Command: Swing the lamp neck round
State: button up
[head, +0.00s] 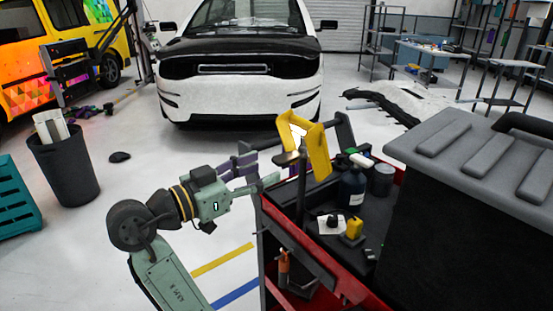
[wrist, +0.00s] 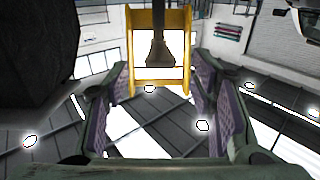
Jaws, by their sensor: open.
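The lamp with a yellow frame-shaped head (head: 318,152) stands at the near left corner of the red cart. Its bright panel faces left, toward my gripper. A dark stem below the head looks like part of the neck; its lower end is hard to make out. My gripper (head: 262,172) is open and empty, just left of the lamp and apart from it. In the wrist view, the yellow frame (wrist: 187,48) shows beyond and between my purple-padded fingers (wrist: 160,95). A dark tapered piece (wrist: 158,50) sits inside the frame, between the finger lines.
The red cart (head: 345,283) carries a dark bottle (head: 352,188), a grey can (head: 382,180) and a small yellow item (head: 354,229). A large grey-lidded box (head: 480,165) fills the right. A black bin (head: 65,165) stands left. Open floor lies between the bin and my arm.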

aim_at(279, 159)
jog(key=p+x, duration=0.1)
jog(key=x, duration=0.4)
jog(key=shift+w+d, duration=0.25)
jog(key=shift+d, duration=0.05)
jog(key=shift+c, duration=0.3)
grip_shut()
dwell(0.3)
